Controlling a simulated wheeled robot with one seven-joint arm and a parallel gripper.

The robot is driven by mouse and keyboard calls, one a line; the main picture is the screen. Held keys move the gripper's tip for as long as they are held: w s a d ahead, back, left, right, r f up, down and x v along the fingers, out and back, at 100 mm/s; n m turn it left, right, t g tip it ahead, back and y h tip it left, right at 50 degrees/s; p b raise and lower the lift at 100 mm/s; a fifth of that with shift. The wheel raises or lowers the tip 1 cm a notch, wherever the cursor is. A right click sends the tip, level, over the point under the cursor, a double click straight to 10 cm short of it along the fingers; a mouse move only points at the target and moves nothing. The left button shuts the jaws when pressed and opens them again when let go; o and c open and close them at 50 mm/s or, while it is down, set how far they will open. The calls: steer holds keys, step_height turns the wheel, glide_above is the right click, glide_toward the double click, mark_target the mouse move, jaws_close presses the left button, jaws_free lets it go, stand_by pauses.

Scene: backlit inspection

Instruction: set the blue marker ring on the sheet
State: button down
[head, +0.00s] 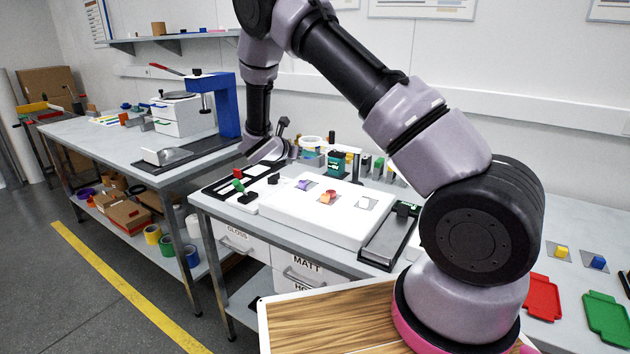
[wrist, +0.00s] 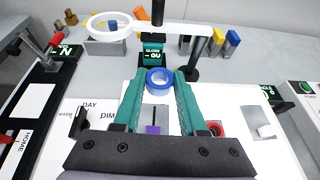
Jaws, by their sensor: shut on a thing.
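The blue marker ring (wrist: 158,86) sits between the tips of my gripper (wrist: 161,78) in the wrist view. The two teal fingers are shut on it, and its open hole shows from above. The ring hangs over the far part of the white lit panel (wrist: 240,155), in front of a teal block marked GLOSS (wrist: 152,52). In the head view my gripper (head: 268,152) is at the back left of the panel (head: 290,209), and I cannot make out the ring there. I cannot tell for certain which surface is the sheet.
A white magnifier ring (wrist: 110,24) on an arm stands behind the fingers. A black tray (head: 388,236) lies right of the panel.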

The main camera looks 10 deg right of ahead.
step_height(320, 180, down, 10)
steer(key=shift+w+r, duration=0.1)
steer(key=shift+r, duration=0.1)
stand_by(0.3)
steer(key=shift+c, duration=2.3)
jaws_free()
steer(key=shift+f, duration=0.15)
